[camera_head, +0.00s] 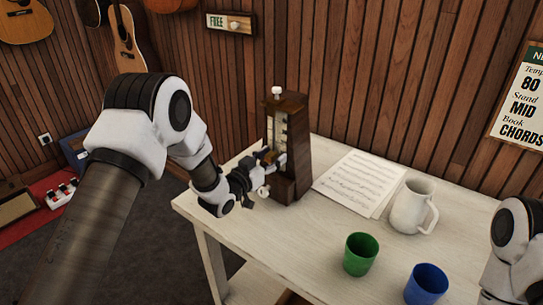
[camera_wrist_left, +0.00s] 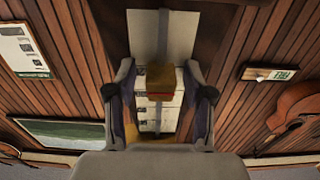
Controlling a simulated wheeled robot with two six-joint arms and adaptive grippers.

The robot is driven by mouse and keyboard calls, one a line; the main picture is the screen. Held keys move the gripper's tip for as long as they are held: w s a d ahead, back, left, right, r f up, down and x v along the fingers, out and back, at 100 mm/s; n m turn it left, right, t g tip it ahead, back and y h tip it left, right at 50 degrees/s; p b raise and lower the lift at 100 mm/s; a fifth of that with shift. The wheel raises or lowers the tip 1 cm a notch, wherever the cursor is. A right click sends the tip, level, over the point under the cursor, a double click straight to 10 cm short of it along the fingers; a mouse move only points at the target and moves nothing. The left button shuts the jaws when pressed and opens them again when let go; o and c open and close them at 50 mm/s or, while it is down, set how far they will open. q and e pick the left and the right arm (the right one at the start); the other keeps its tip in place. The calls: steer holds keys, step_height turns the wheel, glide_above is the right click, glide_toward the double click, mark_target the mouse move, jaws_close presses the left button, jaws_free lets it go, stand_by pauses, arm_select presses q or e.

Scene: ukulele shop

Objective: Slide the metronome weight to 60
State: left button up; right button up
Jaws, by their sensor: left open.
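The dark wooden metronome (camera_head: 294,160) stands upright at the back left of the white table, a pale scale on its front. My left gripper (camera_head: 272,167) is at the front of the metronome, low on the scale. In the left wrist view, the gold-brown weight (camera_wrist_left: 160,78) with a red lower edge sits on the rod in front of the pale scale (camera_wrist_left: 170,110). My left gripper's fingers are open on either side of it, with a gap on both sides. The scale numbers are too small to read. Only part of my right arm shows at the right edge; its gripper is out of view.
Sheet music (camera_head: 358,183), a white pitcher (camera_head: 408,207), a green cup (camera_head: 360,254) and a blue cup (camera_head: 426,285) stand or lie right of the metronome on the table (camera_head: 290,240). A wall poster (camera_head: 524,100) reads 80, MID, CHORDS. The table's front left is clear.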

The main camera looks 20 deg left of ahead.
mark_target(273, 123)
arm_select(q)
steer(key=shift+s+a+r, duration=0.1)
steer(key=shift+s, duration=0.1)
jaws_close()
step_height(273, 123, up, 10)
steer(key=p, duration=0.4)
jaws_free()
steer(key=shift+w, duration=0.1)
